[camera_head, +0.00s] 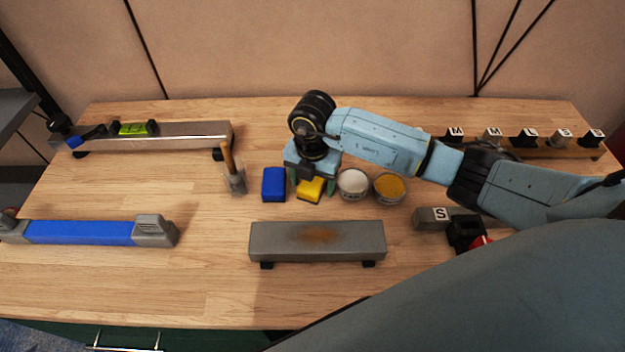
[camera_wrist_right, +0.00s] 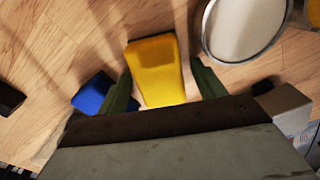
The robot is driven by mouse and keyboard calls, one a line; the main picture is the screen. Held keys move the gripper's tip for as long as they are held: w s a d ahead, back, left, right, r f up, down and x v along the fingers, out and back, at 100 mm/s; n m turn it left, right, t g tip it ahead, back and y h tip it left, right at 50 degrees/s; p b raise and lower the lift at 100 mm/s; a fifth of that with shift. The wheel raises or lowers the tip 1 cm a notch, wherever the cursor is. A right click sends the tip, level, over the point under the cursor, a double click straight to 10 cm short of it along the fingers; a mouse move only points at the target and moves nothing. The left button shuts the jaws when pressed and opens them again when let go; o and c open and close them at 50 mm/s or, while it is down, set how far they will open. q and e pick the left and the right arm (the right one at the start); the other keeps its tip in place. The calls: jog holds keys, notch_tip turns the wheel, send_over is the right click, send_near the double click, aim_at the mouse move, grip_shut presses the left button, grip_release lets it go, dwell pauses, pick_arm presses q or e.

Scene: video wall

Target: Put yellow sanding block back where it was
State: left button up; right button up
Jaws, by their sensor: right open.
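The yellow sanding block (camera_head: 310,190) lies on the wooden table between a blue block (camera_head: 274,185) and a tin with white contents (camera_head: 353,183). My right gripper (camera_head: 311,187) is above and around it, pointing down. In the right wrist view the yellow block (camera_wrist_right: 156,70) sits between the two open green fingers (camera_wrist_right: 162,82), with a gap visible on each side. The blue block shows beside the left finger in that view (camera_wrist_right: 93,93). My left gripper does not show.
A tin with yellow contents (camera_head: 390,188) stands right of the white one. A brush in a glass (camera_head: 234,178) stands left. A grey bar with a rusty patch (camera_head: 317,241) lies in front. A blue-and-grey tool (camera_head: 80,232) lies front left.

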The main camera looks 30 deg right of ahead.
notch_tip(320, 180, up, 12)
jog(key=p, duration=0.1)
jog(key=shift+r, duration=0.15)
